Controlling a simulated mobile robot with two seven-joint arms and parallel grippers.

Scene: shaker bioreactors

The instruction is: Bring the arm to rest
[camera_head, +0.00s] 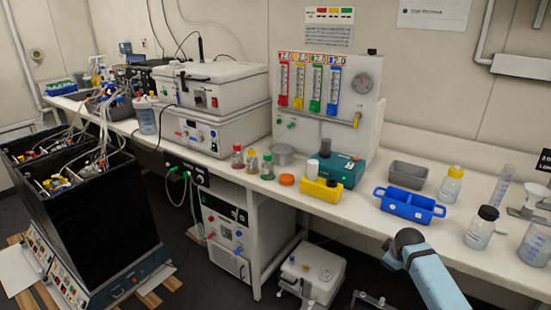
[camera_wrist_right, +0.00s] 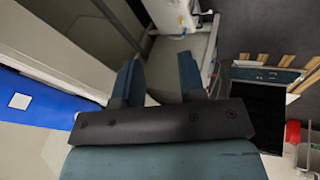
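My right arm (camera_head: 430,272), light blue with a dark grey joint, comes in from the lower right in the head view, in front of the bench edge. Its gripper cannot be made out there. In the right wrist view my right gripper (camera_wrist_right: 160,80) shows two dark blue fingers spread apart on a black bar. Nothing is between the fingertips, so it is open and empty. My left arm and left gripper are in neither view.
The long white bench (camera_head: 345,208) carries a blue caddy (camera_head: 408,204), a grey bin (camera_head: 408,174), bottles and a flowmeter panel (camera_head: 325,95). A black-walled reactor unit (camera_head: 105,215) stands at left. A white device (camera_head: 311,272) is on the floor below the bench.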

